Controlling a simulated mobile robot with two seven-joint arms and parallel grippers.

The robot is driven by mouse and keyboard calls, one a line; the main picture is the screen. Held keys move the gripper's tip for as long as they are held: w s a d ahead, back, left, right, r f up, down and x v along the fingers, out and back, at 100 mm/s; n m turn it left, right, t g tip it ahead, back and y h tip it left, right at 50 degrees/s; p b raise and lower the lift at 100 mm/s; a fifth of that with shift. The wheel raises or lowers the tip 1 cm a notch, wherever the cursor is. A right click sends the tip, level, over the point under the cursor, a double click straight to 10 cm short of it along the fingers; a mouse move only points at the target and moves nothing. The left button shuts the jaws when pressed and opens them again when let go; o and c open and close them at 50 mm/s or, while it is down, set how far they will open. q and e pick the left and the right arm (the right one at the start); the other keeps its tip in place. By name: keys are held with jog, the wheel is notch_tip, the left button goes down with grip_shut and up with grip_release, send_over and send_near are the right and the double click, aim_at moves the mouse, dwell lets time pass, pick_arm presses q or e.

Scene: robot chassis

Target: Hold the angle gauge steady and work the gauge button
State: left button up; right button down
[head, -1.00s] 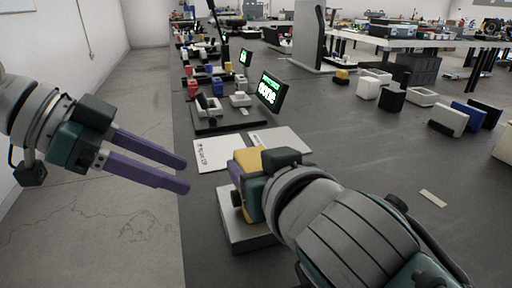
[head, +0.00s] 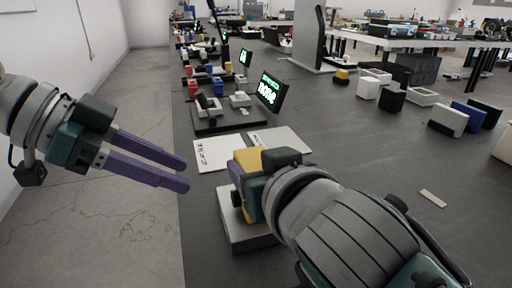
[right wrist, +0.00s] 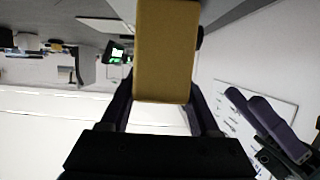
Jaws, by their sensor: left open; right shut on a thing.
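The yellow block (head: 247,158), apparently the angle gauge, is between the fingers of my right gripper (head: 238,172) above a grey block. In the right wrist view the yellow block (right wrist: 165,52) stands upright between the dark fingers. A dark round knob (right wrist: 200,36) shows on its right side there; I cannot tell whether it is the gauge button. My left gripper (head: 186,173) is open and empty, left of the gauge and apart from it, at the table's left edge. Its purple fingers (right wrist: 268,122) also show in the right wrist view. My right wrist hides part of the gauge.
The grey block (head: 240,232) sits on the dark table (head: 340,165). Two white printed sheets (head: 218,153) lie behind the gauge. Beyond them is a dark fixture (head: 228,117) with a green-lettered display (head: 271,92). Several boxes (head: 447,121) stand at the right. The table's middle right is mostly clear.

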pick_arm(q)
grip_shut()
dwell(1.4)
